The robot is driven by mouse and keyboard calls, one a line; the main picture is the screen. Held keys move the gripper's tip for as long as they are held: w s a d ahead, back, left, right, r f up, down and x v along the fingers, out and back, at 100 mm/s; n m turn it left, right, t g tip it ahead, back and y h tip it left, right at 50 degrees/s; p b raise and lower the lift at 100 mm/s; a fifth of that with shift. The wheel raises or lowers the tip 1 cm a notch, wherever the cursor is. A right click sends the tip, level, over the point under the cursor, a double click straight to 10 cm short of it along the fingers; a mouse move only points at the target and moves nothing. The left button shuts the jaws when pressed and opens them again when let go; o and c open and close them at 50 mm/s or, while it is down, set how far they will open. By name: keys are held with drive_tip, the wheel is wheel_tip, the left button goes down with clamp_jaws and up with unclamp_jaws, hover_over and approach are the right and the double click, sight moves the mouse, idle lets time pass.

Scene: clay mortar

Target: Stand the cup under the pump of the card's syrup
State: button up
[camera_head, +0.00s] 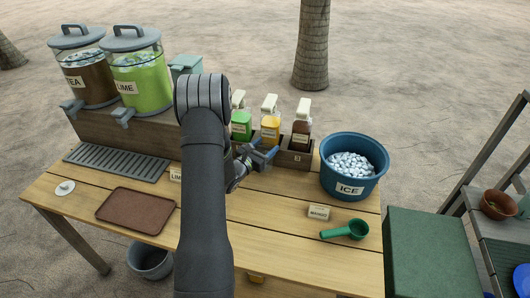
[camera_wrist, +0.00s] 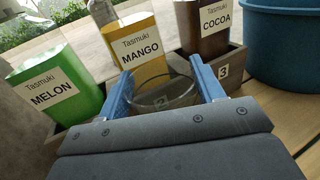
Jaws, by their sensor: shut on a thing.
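My gripper (camera_head: 262,155) has blue fingers and is low in front of the syrup rack. In the wrist view my gripper (camera_wrist: 167,93) is shut on a clear cup (camera_wrist: 163,100), between the fingers. The cup is in front of the yellow MANGO syrup bottle (camera_wrist: 140,48); whether it touches the table is unclear. The mango bottle (camera_head: 270,122) is the middle one, between green MELON (camera_head: 240,122) and dark COCOA (camera_head: 301,128). The white pump tops stand above the bottles in the head view. The small card (camera_head: 318,212) on the table reads MANGO.
A blue ICE bucket (camera_head: 350,185) stands right of the rack (camera_wrist: 228,70). A green scoop (camera_head: 346,230) lies on the front right. TEA (camera_head: 88,75) and LIME (camera_head: 142,80) dispensers, a drip grate (camera_head: 118,162) and a brown tray (camera_head: 136,210) are at left.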

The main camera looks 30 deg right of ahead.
drive_tip(key=shift+f, duration=1.2)
drive_tip(key=shift+f, duration=0.1)
drive_tip(key=o, duration=1.3)
drive_tip(key=shift+s+a, duration=0.1)
drive_tip(key=shift+a, duration=0.2)
drive_tip(key=v, duration=1.1)
drive_tip(key=shift+s+a, duration=0.15)
